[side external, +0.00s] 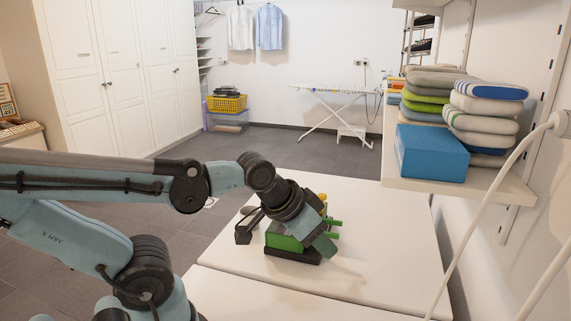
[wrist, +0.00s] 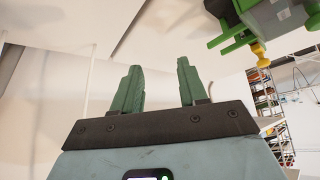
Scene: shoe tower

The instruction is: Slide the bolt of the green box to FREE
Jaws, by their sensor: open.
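The green box (side external: 283,242) sits on a dark base on the white table, partly hidden behind my gripper (side external: 322,245). Green bars stick out from its right side. A bit of yellow (side external: 323,197) shows above it behind my wrist. In the wrist view, the green box (wrist: 235,32) is at the top right, cut off by the edge, with a grey face and a yellow knob (wrist: 261,52) on it. My gripper (wrist: 157,75) is open, its two green fingers apart with nothing between them. The box lies to the right of the fingers there. I cannot read any bolt marking.
On the right, a shelf (side external: 480,184) holds a blue box (side external: 430,153) and stacked folded cloths (side external: 482,120). A pale curved pole (side external: 478,220) crosses the right foreground. An ironing board (side external: 335,90) stands far back.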

